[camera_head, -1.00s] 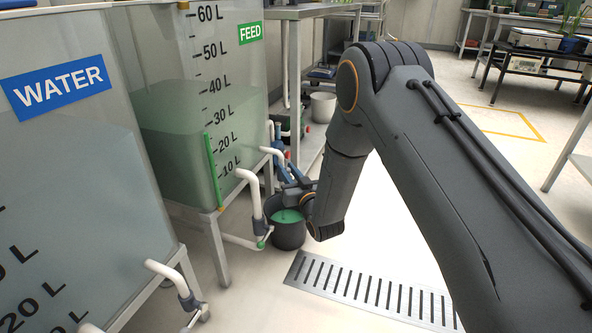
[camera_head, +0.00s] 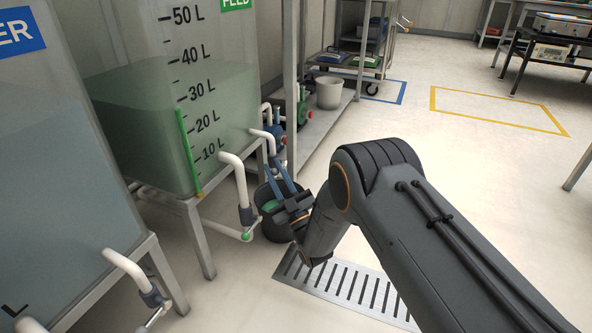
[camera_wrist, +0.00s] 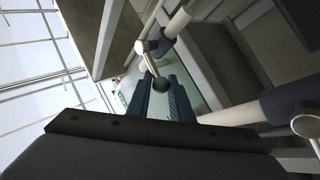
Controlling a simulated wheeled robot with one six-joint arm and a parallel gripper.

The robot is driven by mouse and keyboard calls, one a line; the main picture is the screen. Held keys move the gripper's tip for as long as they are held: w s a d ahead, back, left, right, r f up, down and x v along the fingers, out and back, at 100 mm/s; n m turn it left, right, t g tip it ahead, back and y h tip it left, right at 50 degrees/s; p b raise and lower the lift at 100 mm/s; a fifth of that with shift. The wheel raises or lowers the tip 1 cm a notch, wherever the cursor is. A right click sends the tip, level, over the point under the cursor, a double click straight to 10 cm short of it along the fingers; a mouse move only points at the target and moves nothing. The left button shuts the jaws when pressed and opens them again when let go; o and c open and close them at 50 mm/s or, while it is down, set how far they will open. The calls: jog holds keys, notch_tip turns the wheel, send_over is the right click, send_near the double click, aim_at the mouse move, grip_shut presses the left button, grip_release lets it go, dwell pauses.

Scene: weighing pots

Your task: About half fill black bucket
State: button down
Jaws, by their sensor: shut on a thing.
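The black bucket (camera_head: 280,232) stands on the floor below the FEED tank's pipework, with green liquid (camera_head: 269,205) inside. My gripper (camera_head: 277,167) reaches over it and hides part of its rim, so I cannot judge the fill level exactly. In the wrist view, the blue fingers of my gripper (camera_wrist: 163,86) are shut on the dark ball knob (camera_wrist: 160,84) of a metal valve handle (camera_wrist: 148,60). The FEED tank (camera_head: 165,100) holds green liquid up to between its 30 L and 40 L marks. I cannot make out a stream into the bucket.
The WATER tank (camera_head: 60,190) stands at the left on a metal frame. White pipes (camera_head: 235,175) stick out near the bucket. A floor drain grate (camera_head: 345,287) lies in front. A pale bucket (camera_head: 329,93) stands on a rack shelf behind. Open floor (camera_head: 490,170) lies to the right.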

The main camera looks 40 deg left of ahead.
jog(key=shift+a+f+n+g+y+b, duration=0.1)
jog(key=shift+f+n+g+y+b, duration=0.35)
jog(key=shift+n+g, duration=0.45)
jog(key=shift+s+f, duration=0.1)
jog(key=c, duration=1.6)
grip_release()
jog(key=p+v, duration=0.3)
jog(key=v, duration=0.5)
jog(key=shift+a+p, duration=0.1)
jog(key=shift+p, duration=0.25)
